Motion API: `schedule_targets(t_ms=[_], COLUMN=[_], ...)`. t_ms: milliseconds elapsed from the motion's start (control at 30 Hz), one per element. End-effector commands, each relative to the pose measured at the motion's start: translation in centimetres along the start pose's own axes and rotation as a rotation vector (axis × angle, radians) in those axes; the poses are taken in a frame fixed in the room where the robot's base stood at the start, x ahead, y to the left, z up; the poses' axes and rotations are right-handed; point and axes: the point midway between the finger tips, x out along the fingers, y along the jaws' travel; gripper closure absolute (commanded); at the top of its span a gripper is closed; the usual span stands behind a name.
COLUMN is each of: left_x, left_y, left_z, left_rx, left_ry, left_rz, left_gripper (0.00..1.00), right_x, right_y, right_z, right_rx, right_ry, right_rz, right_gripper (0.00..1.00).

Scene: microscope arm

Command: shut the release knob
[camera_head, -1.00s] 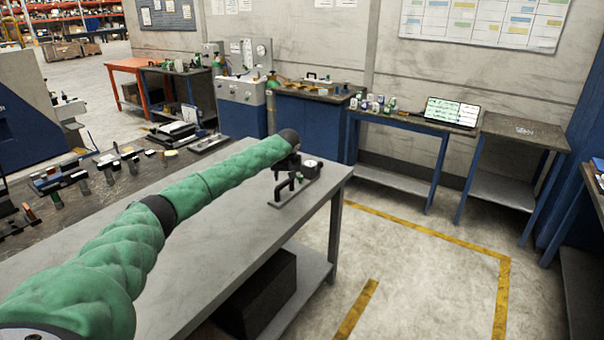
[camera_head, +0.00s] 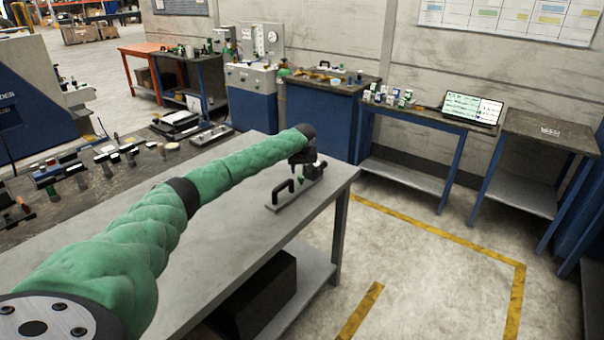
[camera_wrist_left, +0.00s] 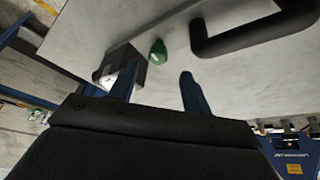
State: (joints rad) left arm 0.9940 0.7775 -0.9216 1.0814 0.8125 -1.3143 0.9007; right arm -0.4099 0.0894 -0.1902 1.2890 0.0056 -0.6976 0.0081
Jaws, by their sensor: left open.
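A small device with a base plate (camera_head: 272,209) lies near the right end of the grey table (camera_head: 225,230). It carries a black loop handle (camera_head: 283,190), a small green knob (camera_head: 301,181) and a dark block (camera_head: 318,168) at its far end. In the left wrist view the green knob (camera_wrist_left: 158,52) stands between the handle (camera_wrist_left: 255,35) and the block (camera_wrist_left: 122,70). My left gripper (camera_wrist_left: 159,68) is open, its two blue fingers apart, with the knob showing just beyond the gap. I cannot tell whether they touch it. My right gripper is not in view.
A dark bench (camera_head: 100,185) with several small parts stands to the left. Blue-legged tables hold a laptop (camera_head: 472,108) and small bottles at the back. The floor right of the grey table is clear, with yellow lines. The tabletop around the device is bare.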

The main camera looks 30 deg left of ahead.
Motion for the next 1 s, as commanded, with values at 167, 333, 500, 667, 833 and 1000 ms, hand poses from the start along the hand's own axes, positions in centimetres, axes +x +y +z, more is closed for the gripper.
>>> schedule_targets(t_ms=[167,333,500,667,833,1000], left_x=[2.4,4.1,4.8,4.9,4.9,4.9], left_y=[0.0,0.1,0.1,0.1,0.1,0.1], left_z=[0.0,0.0,0.1,0.1,0.1,0.1], left_rx=[-0.001,0.0,0.001,0.001,0.001,0.001], left_ry=[-0.002,-0.002,-0.001,-0.001,-0.001,-0.001], left_rz=[-0.002,0.0,0.0,0.0,0.0,0.0], left_gripper=[0.51,0.51,0.51,0.51,0.67,0.96], right_x=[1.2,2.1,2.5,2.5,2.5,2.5], right_y=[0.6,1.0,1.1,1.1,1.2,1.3], right_z=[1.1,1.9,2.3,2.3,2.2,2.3], right_rx=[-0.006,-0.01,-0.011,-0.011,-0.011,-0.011], right_ry=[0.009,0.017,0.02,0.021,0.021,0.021], right_rz=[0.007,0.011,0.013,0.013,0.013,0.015], right_gripper=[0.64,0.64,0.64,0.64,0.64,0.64])
